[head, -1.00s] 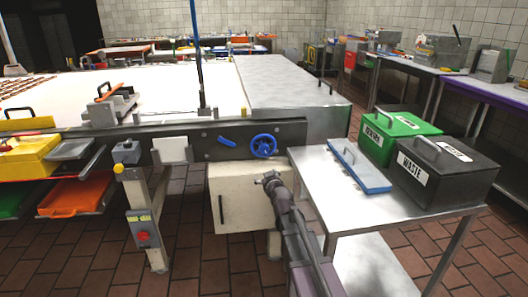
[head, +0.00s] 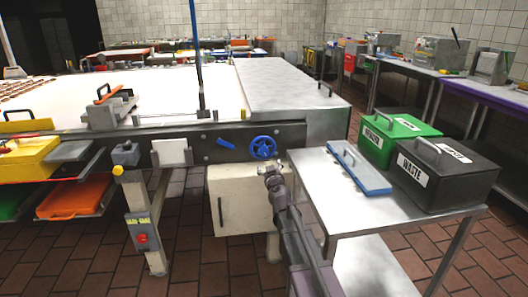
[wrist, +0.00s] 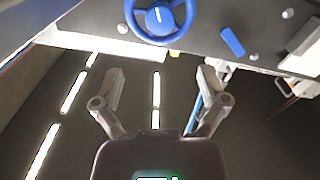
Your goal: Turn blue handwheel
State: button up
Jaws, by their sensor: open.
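The blue handwheel (head: 263,148) is mounted on the dark side rail of the long table, just left of the steel side table. In the wrist view the blue handwheel (wrist: 158,17) shows at the top, with spokes and a round hub, its upper rim cut off by the frame. My gripper (head: 266,172) is just below the wheel in the head view. In the wrist view my gripper (wrist: 161,72) has its two fingers spread wide with nothing between them. The wheel lies beyond the fingertips, roughly centred between them, and appears clear of them.
A blue lever (head: 226,143) sits on the rail left of the wheel. A cream cabinet (head: 238,205) stands below the rail. The steel side table (head: 335,215) on the right holds a blue-lidded tray (head: 358,168), a green box (head: 402,146) and a black waste box (head: 445,180).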

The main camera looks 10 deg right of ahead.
aim_at(264, 151)
jog(key=w, duration=1.2)
jog(key=shift+w, duration=0.4)
jog(key=c, duration=1.1)
jog(key=shift+d, duration=0.2)
jog(key=shift+c, duration=0.2)
jog(key=shift+a, duration=0.15)
